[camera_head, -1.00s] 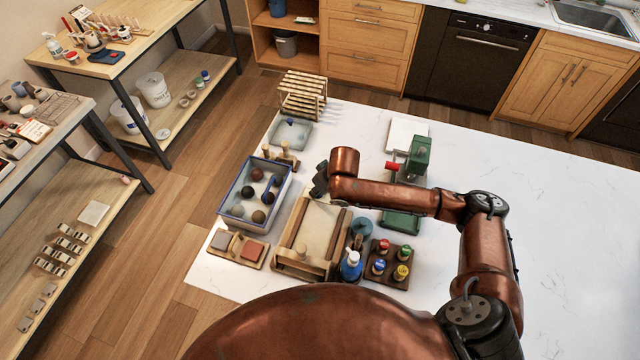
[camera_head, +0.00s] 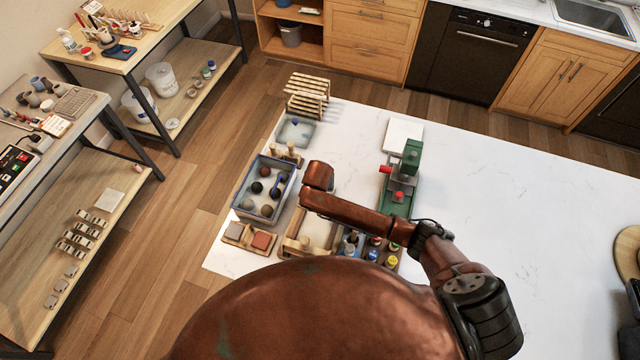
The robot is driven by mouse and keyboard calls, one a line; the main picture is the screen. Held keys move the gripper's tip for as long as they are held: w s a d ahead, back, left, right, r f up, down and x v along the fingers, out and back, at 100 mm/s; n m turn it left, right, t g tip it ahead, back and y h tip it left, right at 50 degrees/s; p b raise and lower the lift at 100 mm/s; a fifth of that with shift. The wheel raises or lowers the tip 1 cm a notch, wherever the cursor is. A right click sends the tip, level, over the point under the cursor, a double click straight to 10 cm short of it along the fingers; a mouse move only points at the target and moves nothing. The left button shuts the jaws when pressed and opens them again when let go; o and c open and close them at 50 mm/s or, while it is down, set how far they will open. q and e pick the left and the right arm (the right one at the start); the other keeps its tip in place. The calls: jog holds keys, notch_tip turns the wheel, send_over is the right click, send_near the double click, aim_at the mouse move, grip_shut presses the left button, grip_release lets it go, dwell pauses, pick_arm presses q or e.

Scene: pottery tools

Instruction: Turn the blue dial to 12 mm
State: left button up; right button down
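A dark rack (camera_head: 383,257) holds several small items with coloured tops, one of them blue (camera_head: 373,254). I cannot tell whether this is the blue dial, and no millimetre marks are readable. A wooden frame with a pale slab (camera_head: 318,232) stands left of the rack, partly covered by my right arm. My copper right arm reaches in from the right, over the frame and the back of the rack. Its end is above the frame's far edge, and its gripper is hidden behind the copper link. My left arm and gripper are not in view.
A blue-rimmed tray (camera_head: 239,204) with several balls is at left. Two tiles (camera_head: 262,241) lie in front of it. A green machine (camera_head: 409,160) with red parts stands behind my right arm. A wooden rack (camera_head: 306,95) is at the back. The white table's right half is largely clear.

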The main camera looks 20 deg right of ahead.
dwell(0.3)
jog(key=c, duration=1.7)
grip_release()
jog(key=shift+o, duration=0.2)
jog(key=v, duration=1.2)
jog(key=shift+w, duration=0.1)
